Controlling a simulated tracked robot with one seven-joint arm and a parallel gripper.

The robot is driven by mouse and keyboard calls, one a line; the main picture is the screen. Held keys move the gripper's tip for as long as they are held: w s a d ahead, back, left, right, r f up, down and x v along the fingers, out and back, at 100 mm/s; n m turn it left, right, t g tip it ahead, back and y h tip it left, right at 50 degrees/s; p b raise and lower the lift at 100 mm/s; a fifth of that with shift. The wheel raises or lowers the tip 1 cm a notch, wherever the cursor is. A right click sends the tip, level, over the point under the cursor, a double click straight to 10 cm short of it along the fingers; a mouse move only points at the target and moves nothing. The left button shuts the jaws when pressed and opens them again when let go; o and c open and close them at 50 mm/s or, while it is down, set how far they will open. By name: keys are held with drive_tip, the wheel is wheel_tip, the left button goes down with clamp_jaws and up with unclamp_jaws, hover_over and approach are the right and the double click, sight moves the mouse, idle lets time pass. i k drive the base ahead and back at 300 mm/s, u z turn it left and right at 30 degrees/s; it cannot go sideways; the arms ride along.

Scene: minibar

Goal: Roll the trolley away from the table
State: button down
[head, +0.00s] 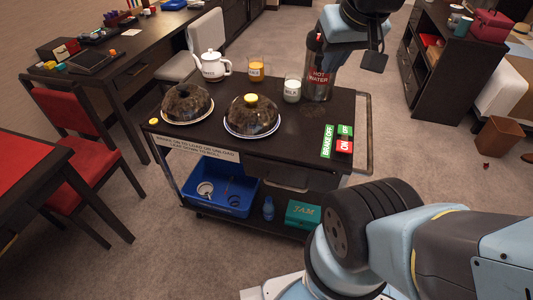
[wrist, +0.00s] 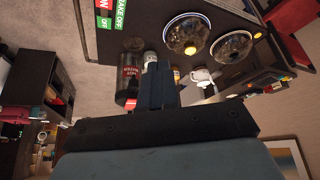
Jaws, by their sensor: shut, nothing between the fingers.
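The dark trolley (head: 215,125) stands in the middle of the head view, with a metal rail (head: 369,110) at its right end. Its top carries two domed plates, a teapot, juice, milk and a hot water flask (head: 318,75). A green "BRAKE OFF" label (head: 328,141) lies beside a green-and-red OFF/ON block (head: 345,138) at the right corner. A table with a red top (head: 22,170) is at the far left. My gripper (wrist: 157,68) is shut and empty in the wrist view. In the head view my arm's end is by the flask, its fingertips not clearly visible.
A red chair (head: 75,128) stands between the red-topped table and the trolley. A long desk (head: 120,65) and a white chair (head: 208,32) are behind. A dark shelf (head: 428,70) and a brown bin (head: 497,136) are at right. Carpet right of the trolley is open.

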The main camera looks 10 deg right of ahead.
sight(306, 134)
drive_tip(key=k, duration=1.2)
drive_tip(key=z, duration=0.7)
drive_tip(key=i, duration=1.35)
drive_tip(key=u, duration=0.45)
